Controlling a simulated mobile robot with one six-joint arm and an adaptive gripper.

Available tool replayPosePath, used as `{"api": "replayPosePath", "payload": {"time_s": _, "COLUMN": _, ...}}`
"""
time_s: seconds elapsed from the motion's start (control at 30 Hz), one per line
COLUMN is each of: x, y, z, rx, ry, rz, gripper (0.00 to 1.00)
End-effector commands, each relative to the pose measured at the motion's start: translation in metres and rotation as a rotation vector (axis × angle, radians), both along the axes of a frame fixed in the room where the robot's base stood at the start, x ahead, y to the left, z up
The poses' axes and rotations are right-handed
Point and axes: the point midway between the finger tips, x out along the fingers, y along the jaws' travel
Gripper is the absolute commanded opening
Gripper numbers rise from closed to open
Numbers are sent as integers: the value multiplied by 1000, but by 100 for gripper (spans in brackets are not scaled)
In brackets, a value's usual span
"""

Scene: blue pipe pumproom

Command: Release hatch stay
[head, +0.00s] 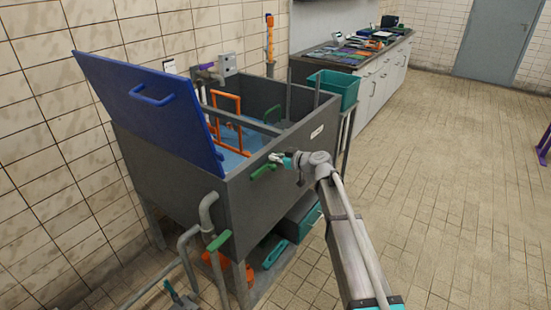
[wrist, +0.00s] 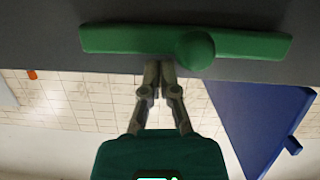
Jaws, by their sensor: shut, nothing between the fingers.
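The blue hatch lid (head: 150,105) stands raised and tilted at the left end of a grey tank (head: 262,200); it also shows at the right of the wrist view (wrist: 262,120). A green lever handle (head: 263,171) with a round hub is on the tank's outer wall; in the wrist view the green handle (wrist: 190,45) spans the top. My gripper (head: 276,158) is beside this handle. In the wrist view my gripper's fingertips (wrist: 158,66) are together, empty, and close to the bar near its hub. I cannot tell whether they touch it.
An orange frame (head: 228,115) stands inside the tank, with another green handle (head: 271,114) beyond it. Grey pipes (head: 209,215) with a green valve handle (head: 219,240) stand at the near corner. A teal bin (head: 333,88) sits at the far end.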

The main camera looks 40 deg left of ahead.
Motion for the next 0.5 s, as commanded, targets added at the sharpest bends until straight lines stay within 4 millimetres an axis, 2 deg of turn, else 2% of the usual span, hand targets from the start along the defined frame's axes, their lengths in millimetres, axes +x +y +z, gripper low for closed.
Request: {"api": "replayPosePath", "payload": {"time_s": 0.5, "x": 1, "y": -1, "z": 41, "rx": 0, "ry": 0, "rz": -2, "gripper": 0}}
